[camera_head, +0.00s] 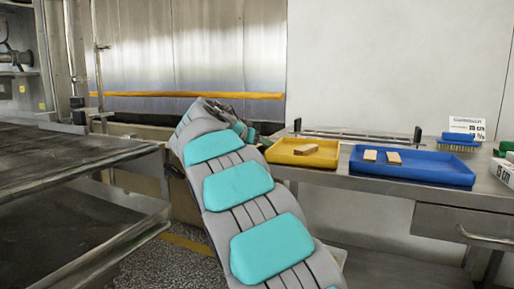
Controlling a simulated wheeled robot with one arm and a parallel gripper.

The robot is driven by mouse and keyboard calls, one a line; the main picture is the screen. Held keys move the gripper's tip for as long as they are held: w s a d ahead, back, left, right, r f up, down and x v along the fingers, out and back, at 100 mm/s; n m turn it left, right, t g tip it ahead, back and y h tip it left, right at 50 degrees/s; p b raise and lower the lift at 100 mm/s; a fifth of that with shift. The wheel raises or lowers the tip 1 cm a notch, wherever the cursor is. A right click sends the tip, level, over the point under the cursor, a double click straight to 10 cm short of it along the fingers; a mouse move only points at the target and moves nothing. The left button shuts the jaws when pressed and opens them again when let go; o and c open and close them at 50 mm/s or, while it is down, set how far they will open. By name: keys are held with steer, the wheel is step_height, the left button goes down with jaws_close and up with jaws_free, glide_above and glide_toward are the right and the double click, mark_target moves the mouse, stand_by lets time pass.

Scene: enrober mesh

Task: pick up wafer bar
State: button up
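A tan bar, apparently a wafer bar (306,149), lies in the yellow tray (330,163) on the steel table. Two more small tan pieces lie in the blue tray (440,178) to the right: a left one (370,155) and a right one (393,157). I cannot tell for sure which of these is the wafer bar. My grey and turquoise arm rises through the middle of the view and bends over at its top, left of the yellow tray.
The steel table (481,197) holds both trays, a blue brush (458,142), a label card (467,127) and boxes at the right edge. A low rail (350,136) stands behind the trays. A dark mesh conveyor (60,158) fills the left side.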

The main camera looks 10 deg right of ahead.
steer(key=c, duration=1.1)
steer(key=shift+o, duration=0.2)
steer(key=shift+r, duration=0.15)
